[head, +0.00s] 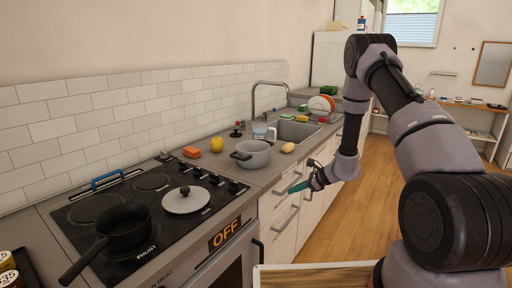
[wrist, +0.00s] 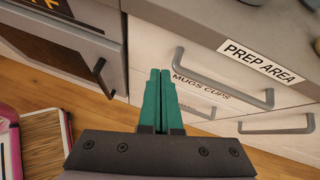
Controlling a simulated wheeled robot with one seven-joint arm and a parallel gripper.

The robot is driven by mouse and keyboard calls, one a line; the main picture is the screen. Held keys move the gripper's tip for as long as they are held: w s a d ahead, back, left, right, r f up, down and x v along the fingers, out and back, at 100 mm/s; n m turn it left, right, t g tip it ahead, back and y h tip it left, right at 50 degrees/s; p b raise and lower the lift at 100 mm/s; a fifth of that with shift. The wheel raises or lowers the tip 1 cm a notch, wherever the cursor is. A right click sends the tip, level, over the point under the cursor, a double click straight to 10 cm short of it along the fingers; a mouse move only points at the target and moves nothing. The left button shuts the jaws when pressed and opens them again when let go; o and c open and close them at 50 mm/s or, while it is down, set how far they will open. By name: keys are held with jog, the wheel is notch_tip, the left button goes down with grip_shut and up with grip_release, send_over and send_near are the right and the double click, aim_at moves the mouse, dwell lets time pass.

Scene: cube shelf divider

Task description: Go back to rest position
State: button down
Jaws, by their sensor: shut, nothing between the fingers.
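My gripper (head: 299,187) has teal fingers and hangs at the end of my bent arm, in front of the white drawers below the counter in the head view. In the wrist view the teal fingers of my gripper (wrist: 160,82) lie side by side, pressed together, with nothing between them. Their tips appear in front of the drawer labelled "MUGS CUPS" (wrist: 205,95); I cannot tell the exact gap to it.
The oven (wrist: 65,45) with its dark handle is left of the fingers. A grey pot (head: 252,154) stands on the counter. Wooden floor (head: 372,190) is open to the right.

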jog(key=s+r+n+g, duration=0.1)
jog(key=s+r+n, duration=0.25)
jog(key=r, duration=0.65)
jog(key=s+a+r+n, duration=0.1)
jog(key=s+r+n, duration=0.25)
jog(key=r, duration=0.65)
jog(key=s+r+n+g, duration=0.1)
jog(key=s+r+n, duration=0.25)
jog(key=r, duration=0.75)
jog(key=s+d+r+n+t+h, duration=0.2)
jog(key=s+r, duration=0.5)
jog(key=s, duration=0.4)
jog(key=s+d+r+n+t+h, duration=0.2)
jog(key=s+d+r+n+h, duration=0.2)
jog(key=s, duration=0.7)
jog(key=d+r+h, duration=0.1)
jog(key=d+r, duration=0.1)
jog(key=d, duration=0.1)
jog(key=shift+r+n, duration=0.35)
jog(key=shift+r, duration=0.05)
